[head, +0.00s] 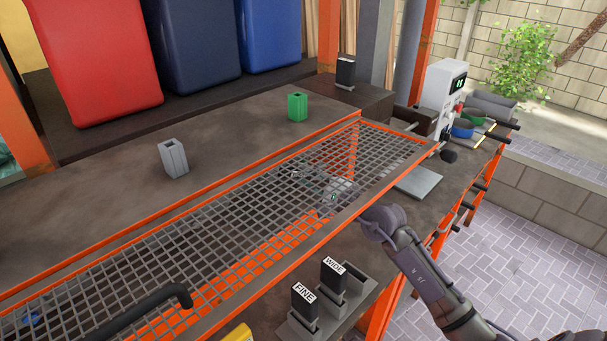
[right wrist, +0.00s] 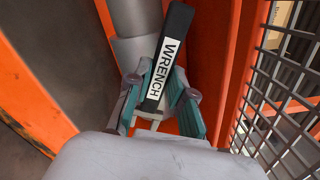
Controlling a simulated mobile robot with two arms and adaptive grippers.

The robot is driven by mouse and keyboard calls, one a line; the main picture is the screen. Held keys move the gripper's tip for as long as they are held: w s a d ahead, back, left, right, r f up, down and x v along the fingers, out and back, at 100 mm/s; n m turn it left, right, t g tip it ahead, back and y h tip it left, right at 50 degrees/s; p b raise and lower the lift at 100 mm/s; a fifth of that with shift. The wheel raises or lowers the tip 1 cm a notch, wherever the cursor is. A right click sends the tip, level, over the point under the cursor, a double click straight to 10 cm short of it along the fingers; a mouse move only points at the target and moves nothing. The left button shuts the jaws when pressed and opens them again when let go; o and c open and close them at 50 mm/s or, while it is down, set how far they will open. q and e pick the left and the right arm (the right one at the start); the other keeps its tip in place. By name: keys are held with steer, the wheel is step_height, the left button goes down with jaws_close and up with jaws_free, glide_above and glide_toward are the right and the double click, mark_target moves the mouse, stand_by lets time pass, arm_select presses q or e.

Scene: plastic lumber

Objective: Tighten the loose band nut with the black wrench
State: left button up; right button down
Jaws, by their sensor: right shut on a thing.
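In the right wrist view, a black bar with a white WRENCH label (right wrist: 163,70) stands between the teal-padded fingers of my right gripper (right wrist: 158,108). The gripper is shut on it, and the bar points up and slightly right. In the head view, my right arm comes in from the right, and its gripper (head: 335,193) is partly hidden by the mesh panel; the wrench cannot be made out there. I cannot identify the band nut in either view. My left gripper is not in view.
An orange-framed mesh panel (head: 250,190) spans the bench. FINE (head: 304,305) and WIDE (head: 332,280) black handles stand in front. Grey (head: 173,158) and green (head: 297,107) blocks stand behind. A white machine with a display (head: 446,95) is at right. A grey pipe (right wrist: 134,55) is close to the wrench.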

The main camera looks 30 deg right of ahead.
steer(key=v, duration=0.7)
steer(key=shift+b, duration=0.35)
stand_by(0.7)
